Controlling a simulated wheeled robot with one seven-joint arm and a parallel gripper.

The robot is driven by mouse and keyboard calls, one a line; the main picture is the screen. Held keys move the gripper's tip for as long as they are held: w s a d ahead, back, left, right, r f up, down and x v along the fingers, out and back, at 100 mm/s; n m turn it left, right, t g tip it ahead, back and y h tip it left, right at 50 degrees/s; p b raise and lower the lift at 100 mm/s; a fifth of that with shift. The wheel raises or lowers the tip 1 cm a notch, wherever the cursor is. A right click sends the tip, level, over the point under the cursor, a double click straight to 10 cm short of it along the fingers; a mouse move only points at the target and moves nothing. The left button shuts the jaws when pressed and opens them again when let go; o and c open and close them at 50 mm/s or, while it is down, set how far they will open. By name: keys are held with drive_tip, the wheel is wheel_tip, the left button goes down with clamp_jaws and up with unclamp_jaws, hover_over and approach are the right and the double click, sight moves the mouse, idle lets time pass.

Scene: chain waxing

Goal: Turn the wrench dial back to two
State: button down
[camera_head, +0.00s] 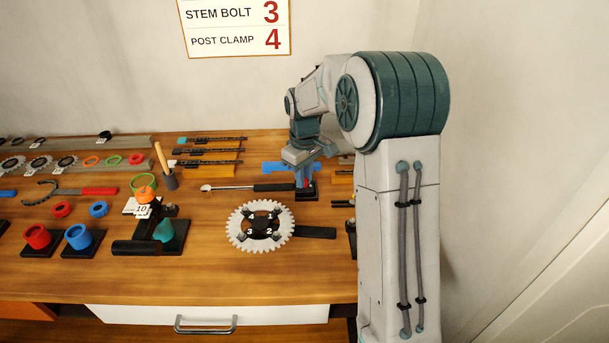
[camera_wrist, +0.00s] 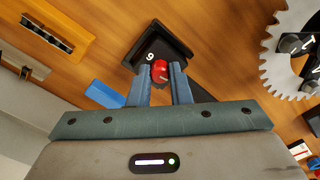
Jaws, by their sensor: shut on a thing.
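A red knob (camera_wrist: 160,71), which seems to be the wrench dial, sits on a black base (camera_wrist: 181,48) in the wrist view. One white digit shows on the base beside the knob. It reads as a 9, or a 6 seen upside down. My gripper (camera_wrist: 160,76) is shut on the knob, with one blue-grey finger on each side. The knob's pointer and any other digits are hidden or too small to read. In the head view my gripper (camera_head: 303,172) points down at the black base (camera_head: 312,191) near the back right of the bench.
A silver and black wrench (camera_head: 250,188) lies left of the base. A large toothed ring (camera_head: 241,239) with numbered black clamps lies in front. A sign (camera_head: 235,27) on the wall reads stem bolt 3, post clamp 4. Several dark bars on orange blocks lie behind.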

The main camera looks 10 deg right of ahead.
drive_tip(key=c, duration=1.3)
unclamp_jaws()
wheel_tip(320, 180, up, 14)
drive_tip(key=shift+f, duration=0.1)
drive_tip(key=s+f+m+t, duration=0.1)
drive_tip(key=s+f+m, duration=0.1)
drive_tip(key=s, duration=0.7)
drive_tip(key=s+f+m+t, duration=0.1)
drive_tip(key=s+f+m, duration=0.1)
drive_tip(key=s, duration=0.7)
drive_tip(key=s+f+m+t, duration=0.1)
drive_tip(key=s+f+m, duration=0.1)
drive_tip(key=s, duration=0.7)
drive_tip(key=shift+s+a+m, duration=0.15)
drive_tip(key=shift+s+m, duration=0.25)
drive_tip(key=shift+m, duration=0.1)
